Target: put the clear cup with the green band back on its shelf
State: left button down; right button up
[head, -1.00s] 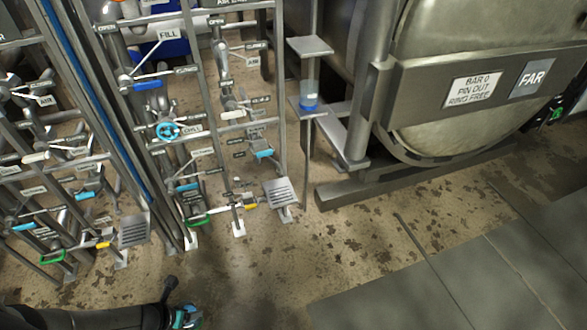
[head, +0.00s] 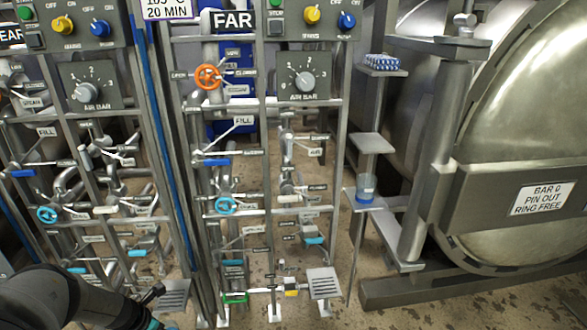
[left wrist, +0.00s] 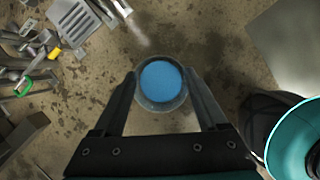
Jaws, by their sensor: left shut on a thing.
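My left gripper (left wrist: 161,92) is shut on a round cup (left wrist: 162,101), seen from above in the left wrist view, with its rim between the two fingers. Its inside looks blue; its side is hidden, so I cannot tell whether it has a green band. In the head view my left arm comes in at the lower left; the fingers and held cup are outside that picture. A shelf post beside the vessel carries an empty middle shelf (head: 372,143) and a lower shelf (head: 374,203). A clear cup with a blue lower part (head: 366,188) stands on the lower shelf. My right gripper is not in view.
A blue-and-white item (head: 382,62) sits on the top shelf (head: 385,73). The pipe rack with valves (head: 225,205) stands left of the shelves, the big steel vessel (head: 520,130) right. Bare floor shows under the held cup.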

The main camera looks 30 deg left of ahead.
pick_arm(q)
jog(key=w+d+r+m+h, duration=0.1)
jog(key=w+d+r+m, duration=0.15)
jog(key=w+d, duration=0.65)
jog(key=w+d+r+m+g+h, duration=0.2)
jog(key=w+d+r+m, duration=0.5)
jog(key=d, duration=0.4)
jog(key=w+d+r+m+g+h, duration=0.1)
jog(key=w+d+r+m+h, duration=0.1)
jog(key=w+d+r+m, duration=0.75)
jog(key=s+d+r+m+g, duration=0.3)
jog(key=s+d+r+m, duration=0.15)
jog(key=d+r, duration=0.2)
jog(key=s+a+r+m+g+y, duration=0.1)
jog(key=s+a+r+m+y, duration=0.15)
jog(key=a+r+m, duration=0.35)
jog(key=s+a+r+m+g+y, duration=0.1)
jog(key=s+a+r+m+g, duration=0.2)
jog(key=r, duration=0.5)
jog(key=s+d+m, duration=0.1)
jog(key=d+m, duration=0.1)
jog(key=d, duration=0.4)
jog(key=s+d+r+m+t+y, duration=0.1)
jog(key=d+m, duration=0.1)
jog(key=d, duration=0.4)
jog(key=shift+s+d+r+m, duration=0.15)
jog(key=shift+s+d+m, duration=0.15)
jog(key=shift+s+m, duration=0.1)
